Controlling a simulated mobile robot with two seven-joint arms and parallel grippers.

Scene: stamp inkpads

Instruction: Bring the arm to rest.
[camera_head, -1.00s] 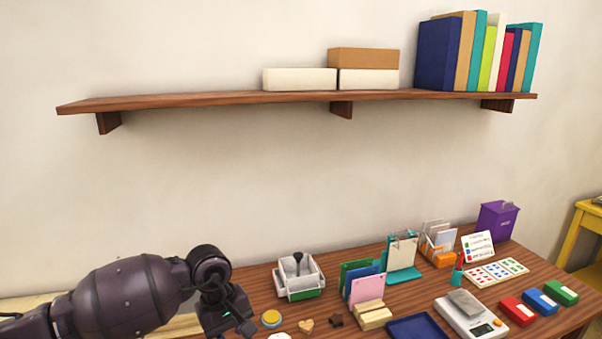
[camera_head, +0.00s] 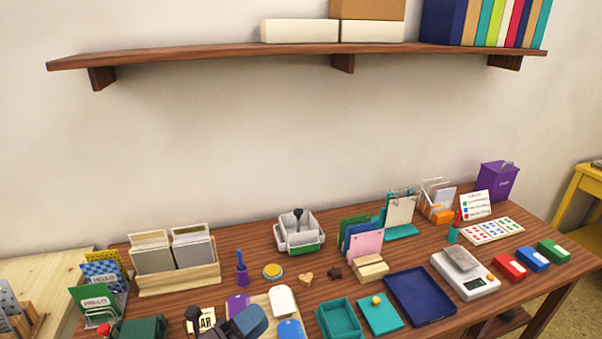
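My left gripper shows only as a dark shape (camera_head: 228,329) at the bottom edge of the head view, beside a blue-grey rounded piece (camera_head: 250,320). Its fingers cannot be made out, so I cannot tell whether it is open or shut. The rest of my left arm is below the picture. My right gripper is not in view. The wooden table (camera_head: 330,262) lies under and beyond the dark shape. A red inkpad (camera_head: 510,268), a blue inkpad (camera_head: 533,259) and a green inkpad (camera_head: 554,251) lie in a row at its right end.
A wooden file box (camera_head: 180,279), purple cup (camera_head: 242,275), yellow-topped round tin (camera_head: 272,271) and white caddy (camera_head: 299,235) stand on the left half. A navy tray (camera_head: 420,298), scale (camera_head: 465,274) and purple bin (camera_head: 497,182) stand right. A shelf (camera_head: 220,57) hangs above.

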